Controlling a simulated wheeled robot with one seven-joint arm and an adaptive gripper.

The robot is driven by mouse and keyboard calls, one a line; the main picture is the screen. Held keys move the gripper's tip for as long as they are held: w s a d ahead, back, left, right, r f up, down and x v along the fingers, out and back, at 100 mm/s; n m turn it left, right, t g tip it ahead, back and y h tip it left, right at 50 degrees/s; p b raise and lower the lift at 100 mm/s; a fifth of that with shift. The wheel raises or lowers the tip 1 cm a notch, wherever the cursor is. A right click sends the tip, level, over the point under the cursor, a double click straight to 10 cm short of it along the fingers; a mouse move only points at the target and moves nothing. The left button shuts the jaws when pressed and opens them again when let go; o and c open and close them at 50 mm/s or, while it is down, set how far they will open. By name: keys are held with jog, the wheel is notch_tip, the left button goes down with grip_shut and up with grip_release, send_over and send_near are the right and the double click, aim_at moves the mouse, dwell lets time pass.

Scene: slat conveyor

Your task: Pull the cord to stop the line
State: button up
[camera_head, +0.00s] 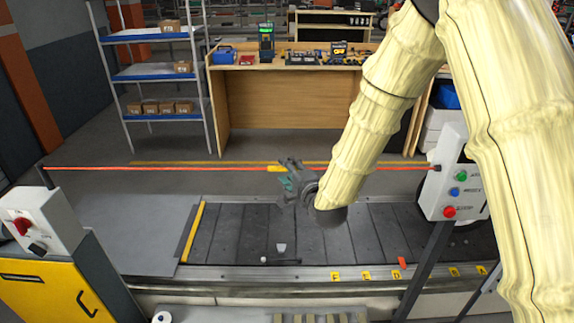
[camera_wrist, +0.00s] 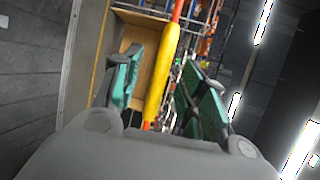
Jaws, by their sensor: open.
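A red cord (camera_head: 160,169) runs level across the conveyor, from a post at the left to a control box at the right. A yellow sleeve (camera_head: 276,168) sits on the cord near its middle. My gripper (camera_head: 288,180) is at the sleeve, over the conveyor. In the wrist view my open gripper (camera_wrist: 160,88) has green-padded fingers, one on each side of the yellow sleeve (camera_wrist: 163,72). Gaps show on both sides, so neither finger seems to touch it. Part of the cord to the right is hidden behind my arm in the head view.
The slat conveyor (camera_head: 235,228) lies below the cord. A grey switch box (camera_head: 40,222) stands on a yellow cabinet (camera_head: 50,290) at left. A wooden workbench (camera_head: 285,110) and shelf rack (camera_head: 152,73) stand behind.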

jog(key=shift+x, duration=1.15)
jog(key=shift+c, duration=0.2)
jog(key=shift+s, duration=0.1)
grip_shut()
